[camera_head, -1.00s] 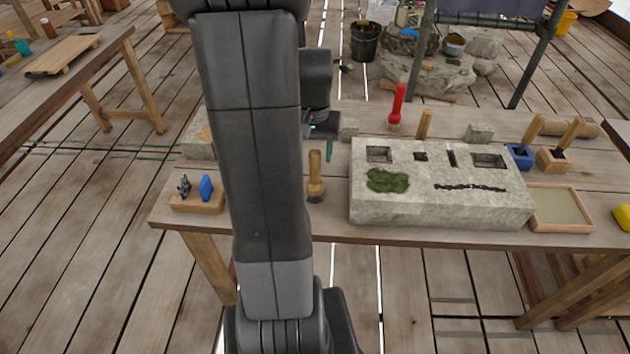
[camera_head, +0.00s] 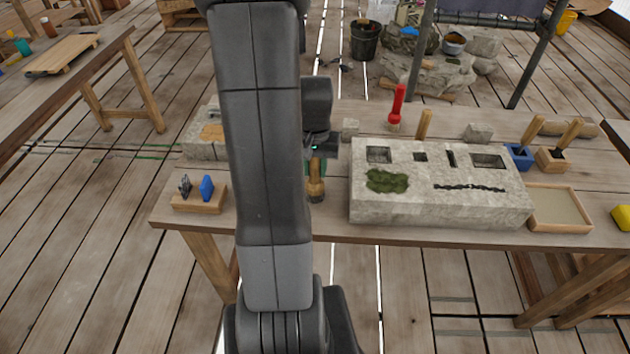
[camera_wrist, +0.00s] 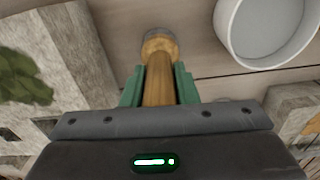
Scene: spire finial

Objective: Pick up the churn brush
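The brush with an upright wooden handle and round head (camera_head: 316,188), which I take for the churn brush, stands on the workbench left of the stone block. My gripper (camera_head: 315,165) is at its handle, partly hidden by my arm in the head view. In the wrist view the wooden handle (camera_wrist: 158,85) lies between the green fingers of my gripper (camera_wrist: 159,88), one on each side. The fingers are very close to the handle; I cannot tell whether they press on it. The round head shows beyond the fingertips.
The stone block (camera_head: 440,209) with recesses and moss stands close on the right. A red-handled tool (camera_head: 397,105) is behind it. A small wooden holder (camera_head: 197,203) with a blue piece is at the left. A white round vessel (camera_wrist: 232,45) is near the brush in the wrist view.

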